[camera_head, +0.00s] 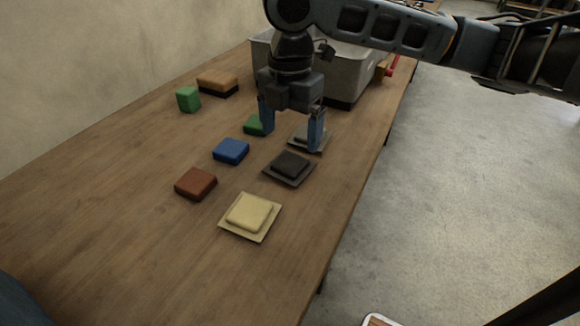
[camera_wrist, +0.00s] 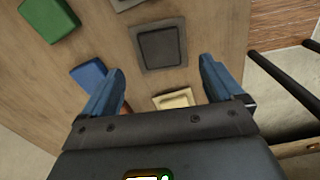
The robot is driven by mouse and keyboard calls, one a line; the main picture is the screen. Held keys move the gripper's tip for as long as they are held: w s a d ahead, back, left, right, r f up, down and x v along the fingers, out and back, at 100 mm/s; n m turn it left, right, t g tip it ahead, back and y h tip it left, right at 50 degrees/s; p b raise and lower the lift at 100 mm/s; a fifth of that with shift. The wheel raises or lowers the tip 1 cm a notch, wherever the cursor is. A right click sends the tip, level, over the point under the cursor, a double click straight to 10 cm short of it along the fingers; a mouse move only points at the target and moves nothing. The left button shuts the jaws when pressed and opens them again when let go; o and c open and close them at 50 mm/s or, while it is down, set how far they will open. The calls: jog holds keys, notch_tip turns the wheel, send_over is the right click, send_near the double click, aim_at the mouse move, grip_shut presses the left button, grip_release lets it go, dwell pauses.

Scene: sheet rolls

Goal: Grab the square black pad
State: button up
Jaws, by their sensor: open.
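The square black pad (camera_head: 290,165) lies flat on the wooden table, a raised black square on a thin dark base. In the wrist view the black pad (camera_wrist: 160,46) is ahead of the fingertips, roughly between their lines. My gripper (camera_head: 292,138) points down with its two blue fingers spread and nothing between them. In the head view it is just behind the black pad, over the area of a grey pad (camera_head: 303,135) and a green block (camera_head: 254,125). Both of these are partly hidden by the fingers. The gripper also shows in the wrist view (camera_wrist: 160,75).
A yellow pad (camera_head: 249,212) lies in front of the black pad. A blue block (camera_head: 231,151) and a red-brown block (camera_head: 196,183) lie to its left. Farther back are a green block (camera_head: 188,99), a brush-like block (camera_head: 218,84) and a grey bin (camera_head: 352,73). The table's right edge is close.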

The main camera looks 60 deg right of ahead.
aim_at(289, 164)
jog(key=f, duration=0.6)
jog(key=shift+a+f+b, duration=0.35)
jog(key=shift+c, duration=0.2)
jog(key=c, duration=1.1)
jog(key=shift+r, duration=0.1)
jog(key=shift+c, duration=0.2)
